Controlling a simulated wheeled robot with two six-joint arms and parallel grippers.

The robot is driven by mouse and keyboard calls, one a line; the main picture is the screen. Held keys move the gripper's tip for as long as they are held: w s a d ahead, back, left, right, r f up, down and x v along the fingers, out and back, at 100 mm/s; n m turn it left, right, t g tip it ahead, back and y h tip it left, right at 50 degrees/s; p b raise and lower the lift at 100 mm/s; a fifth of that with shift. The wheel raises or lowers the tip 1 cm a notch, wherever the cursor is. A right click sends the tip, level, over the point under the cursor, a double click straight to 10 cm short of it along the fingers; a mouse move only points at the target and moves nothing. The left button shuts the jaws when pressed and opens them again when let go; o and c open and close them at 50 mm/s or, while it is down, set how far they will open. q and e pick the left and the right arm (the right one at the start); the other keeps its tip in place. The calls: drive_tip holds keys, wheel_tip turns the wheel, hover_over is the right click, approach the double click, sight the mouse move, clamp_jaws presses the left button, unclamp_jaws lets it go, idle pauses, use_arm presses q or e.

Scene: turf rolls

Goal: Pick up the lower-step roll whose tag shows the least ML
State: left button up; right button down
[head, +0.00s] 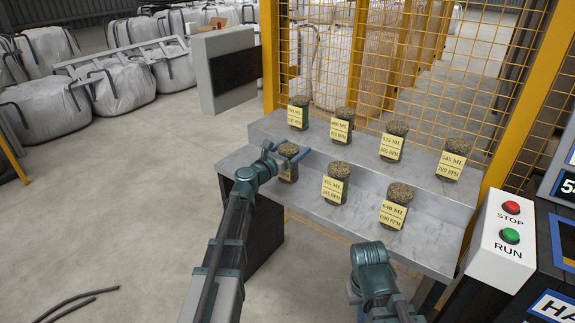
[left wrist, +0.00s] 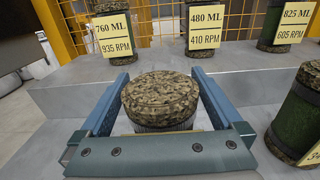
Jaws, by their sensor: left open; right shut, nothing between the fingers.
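Three turf rolls stand upright on the lower step. The left roll (head: 289,174) is partly covered by my left gripper (head: 288,152), and its tag cannot be read. The middle roll (head: 334,186) has a yellow tag that seems to read 355 ML. The right roll (head: 394,208) has a tag reading 640 ML. In the left wrist view, the left roll (left wrist: 160,98) stands between the open fingers, with its mossy top toward the camera. Contact with the fingers cannot be told. My right gripper (head: 371,258) is shut and empty in front of the steps; its fingertips are hard to see.
Several tagged rolls stand on the upper step, among them the 760 ML roll (left wrist: 112,30) and the 480 ML roll (left wrist: 206,32). A yellow mesh fence (head: 330,60) stands behind. A control box (head: 505,240) with red and green buttons is at the right.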

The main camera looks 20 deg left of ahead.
use_arm(q)
clamp_jaws()
idle(0.5)
drive_tip(key=shift+r, duration=0.15)
use_arm(e)
drive_tip(key=shift+r, duration=0.15)
